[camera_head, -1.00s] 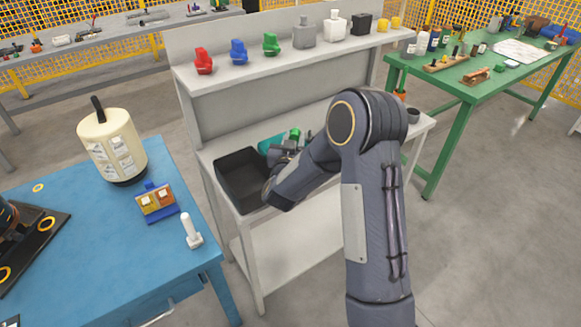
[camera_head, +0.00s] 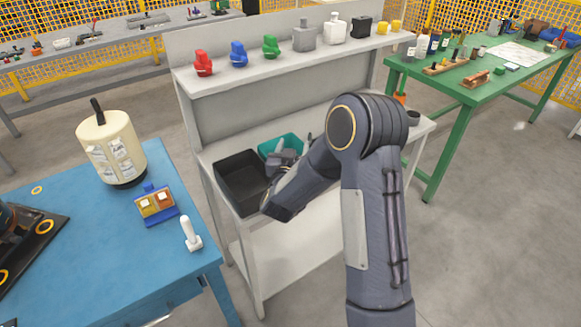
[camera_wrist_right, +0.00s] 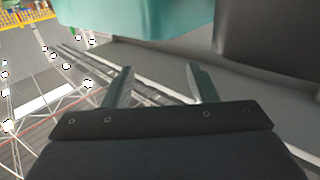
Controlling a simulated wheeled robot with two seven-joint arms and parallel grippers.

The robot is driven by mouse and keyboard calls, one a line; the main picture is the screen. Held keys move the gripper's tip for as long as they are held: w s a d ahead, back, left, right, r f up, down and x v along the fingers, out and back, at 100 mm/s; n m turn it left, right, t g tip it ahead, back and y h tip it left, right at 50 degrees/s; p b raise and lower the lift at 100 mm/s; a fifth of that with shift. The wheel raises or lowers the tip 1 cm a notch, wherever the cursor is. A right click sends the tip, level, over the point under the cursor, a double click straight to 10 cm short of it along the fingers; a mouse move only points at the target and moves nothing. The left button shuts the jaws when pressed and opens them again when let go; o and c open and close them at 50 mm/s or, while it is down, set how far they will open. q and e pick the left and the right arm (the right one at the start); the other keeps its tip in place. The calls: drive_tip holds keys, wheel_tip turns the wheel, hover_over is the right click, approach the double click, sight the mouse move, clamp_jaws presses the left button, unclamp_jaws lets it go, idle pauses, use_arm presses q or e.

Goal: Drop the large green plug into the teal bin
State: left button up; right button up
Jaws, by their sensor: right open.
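The teal bin (camera_head: 268,146) stands on the grey workbench, just right of a black bin (camera_head: 226,178). Its outer wall also fills the top of the right wrist view (camera_wrist_right: 140,18). My right gripper (camera_head: 284,161) is at the near side of the teal bin and partly covers it. In the right wrist view its two fingers (camera_wrist_right: 159,80) are apart with nothing between them. The large green plug does not show in or around the gripper, and most of the teal bin's inside is hidden.
A shelf above the bench holds red, blue and green pieces (camera_head: 271,46) and several bottles. A blue table (camera_head: 80,245) with a cream canister (camera_head: 112,150) is at left. A green table (camera_head: 455,95) stands at right.

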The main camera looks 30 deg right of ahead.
drive_tip(key=b+v, duration=0.1)
drive_tip(key=v, duration=0.5)
drive_tip(key=s+a+r+n+g+y+p, duration=0.1)
drive_tip(key=s+a+r+n+y+p, duration=0.15)
drive_tip(key=s+a+r+y, duration=0.75)
drive_tip(key=s+f+n+g+y, duration=0.1)
drive_tip(key=s+f+g+y, duration=0.1)
drive_tip(key=s, duration=0.8)
drive_tip(key=s+f+n+g+y, duration=0.2)
drive_tip(key=s+g, duration=0.3)
drive_tip(key=s, duration=0.5)
drive_tip(key=shift+a+f+g+y+p, duration=0.2)
drive_tip(key=shift+a+g+y+p, duration=0.1)
drive_tip(key=shift+y+p, duration=0.1)
